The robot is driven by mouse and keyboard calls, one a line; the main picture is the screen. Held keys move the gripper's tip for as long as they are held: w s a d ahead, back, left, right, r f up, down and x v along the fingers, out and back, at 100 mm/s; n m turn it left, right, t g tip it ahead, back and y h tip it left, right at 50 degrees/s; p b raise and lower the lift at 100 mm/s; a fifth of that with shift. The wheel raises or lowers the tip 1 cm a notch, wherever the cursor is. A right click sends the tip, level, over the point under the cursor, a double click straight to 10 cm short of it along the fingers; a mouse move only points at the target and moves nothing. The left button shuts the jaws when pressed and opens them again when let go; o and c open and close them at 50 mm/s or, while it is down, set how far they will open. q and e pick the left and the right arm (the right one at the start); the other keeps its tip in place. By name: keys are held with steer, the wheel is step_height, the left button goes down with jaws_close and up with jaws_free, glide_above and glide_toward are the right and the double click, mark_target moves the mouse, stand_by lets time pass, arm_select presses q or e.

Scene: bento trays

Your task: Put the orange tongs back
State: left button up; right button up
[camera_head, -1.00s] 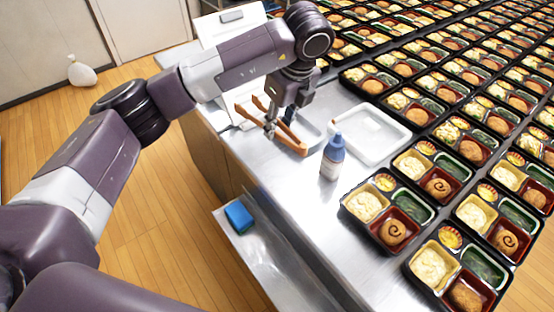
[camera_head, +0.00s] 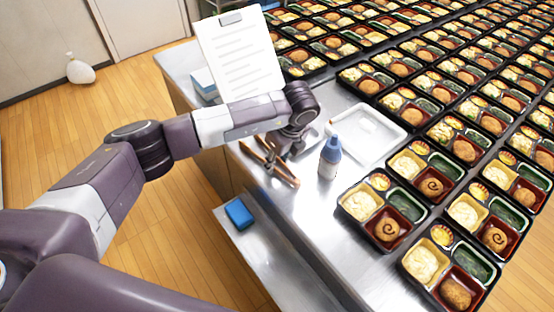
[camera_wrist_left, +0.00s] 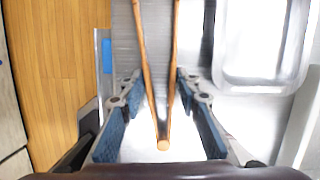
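The orange tongs (camera_head: 281,173) lie low at the metal counter's near-left part, left of the blue bottle, in the head view. In the left wrist view the tongs (camera_wrist_left: 151,85) run up the picture, their joined end toward me. My left gripper (camera_head: 272,155) is over the tongs, partly hidden by its own wrist. In the left wrist view its two blue-padded fingers (camera_wrist_left: 158,77) stand on either side of the tongs, with narrow gaps showing, so it looks open. Whether the tongs rest fully on the counter is hard to tell. My right gripper is not in view.
A blue bottle (camera_head: 330,158) stands close to the right of the tongs. Behind it is a white tray (camera_head: 396,142). Rows of bento trays (camera_head: 347,222) fill the right side. A blue sponge (camera_head: 239,213) lies on a lower shelf. A clipboard (camera_head: 240,60) stands behind my arm.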

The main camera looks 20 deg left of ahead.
arm_select(q)
steer(key=shift+f, duration=0.15)
steer(key=o, duration=0.6)
steer(key=shift+r, duration=0.3)
steer(key=shift+d+r, duration=0.15)
steer(key=shift+r, duration=0.2)
steer(key=b+v, duration=0.2)
steer(key=v, duration=0.9)
steer(key=shift+s, duration=0.15)
